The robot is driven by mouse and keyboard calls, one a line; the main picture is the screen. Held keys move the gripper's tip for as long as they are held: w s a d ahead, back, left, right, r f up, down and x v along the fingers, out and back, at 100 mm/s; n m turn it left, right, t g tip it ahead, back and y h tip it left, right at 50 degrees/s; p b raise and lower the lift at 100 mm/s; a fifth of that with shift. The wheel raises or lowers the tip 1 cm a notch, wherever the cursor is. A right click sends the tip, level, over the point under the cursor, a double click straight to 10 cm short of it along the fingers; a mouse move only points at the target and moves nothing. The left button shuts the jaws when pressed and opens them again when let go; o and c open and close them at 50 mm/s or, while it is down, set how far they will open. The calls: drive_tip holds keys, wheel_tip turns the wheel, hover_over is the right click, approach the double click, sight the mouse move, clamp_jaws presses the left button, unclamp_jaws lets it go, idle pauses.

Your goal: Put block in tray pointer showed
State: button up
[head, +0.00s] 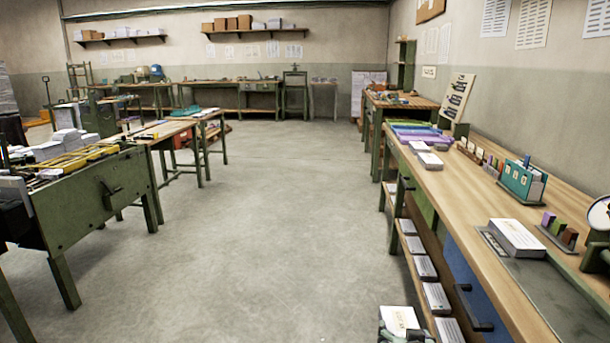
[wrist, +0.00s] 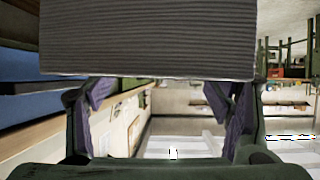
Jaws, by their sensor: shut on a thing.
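A white paper block (head: 399,317) with print on its top shows at the bottom edge of the head view, in my gripper (head: 405,336). In the wrist view the block's grey, layered side (wrist: 148,40) fills the upper middle, between my two fingers. The fingers are shut on it. On the right bench, a flat dark tray or plate (head: 565,297) has another white block (head: 516,238) at its far end. A round white dial (head: 600,213) is cut off at the right edge; I cannot make out a pointer on it.
The wooden bench (head: 475,205) runs along the right wall, with a blue drawer front (head: 466,285) and a low shelf of several paper stacks (head: 425,267). A teal holder (head: 521,180) and purple sheets (head: 425,132) stand on it. The middle floor (head: 270,230) is clear; green workbenches (head: 95,200) line the left.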

drive_tip(key=a+f+n+y, duration=0.2)
drive_tip(key=a+f, duration=2)
drive_tip(key=f, duration=0.5)
drive_tip(key=shift+w+a, duration=0.25)
drive_tip(key=shift+a, duration=0.15)
